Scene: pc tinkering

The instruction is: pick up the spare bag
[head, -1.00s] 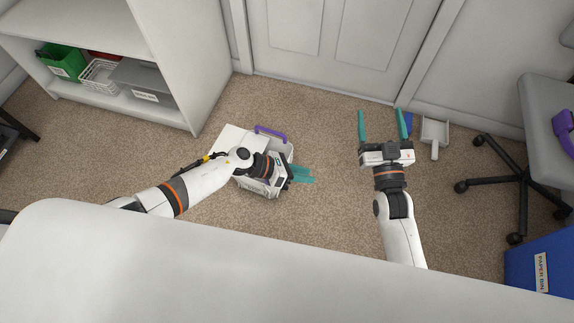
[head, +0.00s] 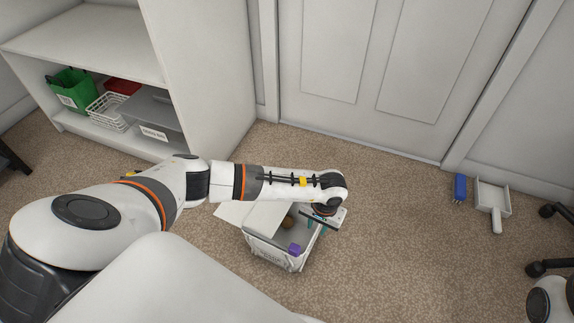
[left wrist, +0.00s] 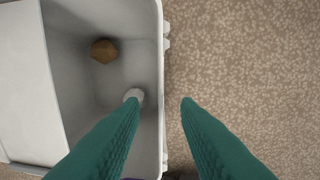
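I cannot make out for certain which thing is the spare bag. A small white object (left wrist: 134,95) lies inside a white bin (head: 277,256), partly hidden by a finger; I cannot tell if it is the bag. A brown lump (left wrist: 104,50) also lies in the bin; it shows in the head view too (head: 287,222). My left gripper (left wrist: 159,100) is open and points down over the bin's right wall, one finger over the inside and one over the floor side. In the head view my left gripper (head: 318,224) is mostly hidden by its own wrist. My right gripper is out of view.
A purple piece (head: 294,247) shows at the bin's front. A shelf at the left holds a green container (head: 73,90), a white wire basket (head: 108,112) and a grey box (head: 150,108). A dustpan (head: 493,200) and blue brush (head: 460,188) lie right. Carpet between is clear.

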